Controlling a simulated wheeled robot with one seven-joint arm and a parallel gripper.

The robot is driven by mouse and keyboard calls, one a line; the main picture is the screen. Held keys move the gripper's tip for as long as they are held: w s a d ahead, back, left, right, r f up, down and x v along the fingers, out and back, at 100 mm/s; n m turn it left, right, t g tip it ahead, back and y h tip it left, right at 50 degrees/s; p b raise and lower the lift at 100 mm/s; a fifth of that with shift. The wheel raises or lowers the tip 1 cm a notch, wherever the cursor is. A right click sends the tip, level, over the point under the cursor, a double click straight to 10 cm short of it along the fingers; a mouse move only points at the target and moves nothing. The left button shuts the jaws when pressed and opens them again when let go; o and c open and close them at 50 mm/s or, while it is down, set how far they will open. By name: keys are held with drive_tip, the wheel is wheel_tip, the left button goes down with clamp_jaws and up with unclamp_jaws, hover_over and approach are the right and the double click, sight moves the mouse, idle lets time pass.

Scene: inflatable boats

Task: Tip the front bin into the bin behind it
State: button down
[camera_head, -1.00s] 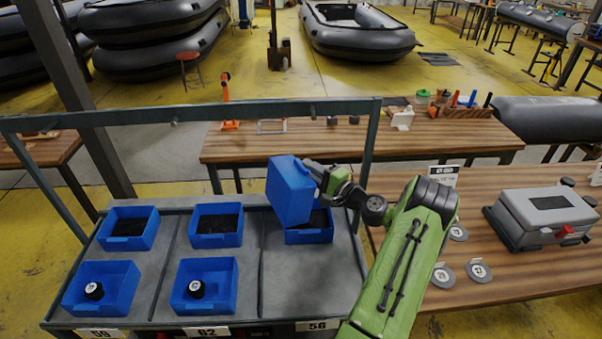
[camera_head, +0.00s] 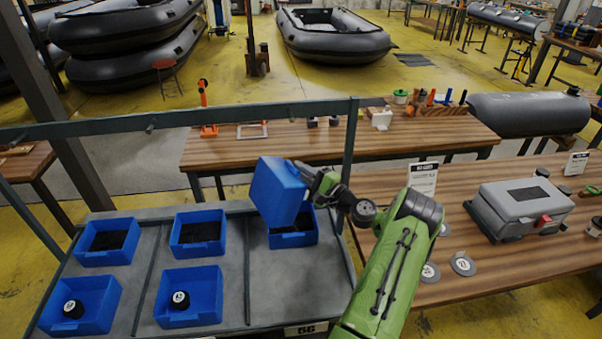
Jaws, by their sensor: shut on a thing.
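A blue bin (camera_head: 277,190) is tilted steeply in the air at the right lane of the rack, its underside towards me. My gripper (camera_head: 312,178) is shut on its right edge. Directly beneath and behind it, the back bin (camera_head: 292,239) of the right lane stands upright on the rack. The held bin hides part of the back bin and most of its inside. I cannot see whether anything is passing between the two bins. The front spot of the right lane, above the label 56 (camera_head: 306,329), is bare.
Two back bins (camera_head: 107,243) (camera_head: 199,233) with dark contents and two front bins (camera_head: 80,305) (camera_head: 189,297), each with a black round piece, fill the other lanes. The rack's top bar (camera_head: 180,118) runs behind. Wooden tables (camera_head: 340,143) stand behind and right, with a grey case (camera_head: 520,205).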

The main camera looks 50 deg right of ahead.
drive_tip(key=shift+r, duration=0.1)
wheel_tip(320, 180, up, 5)
drive_tip(key=p, duration=0.3)
idle(0.4)
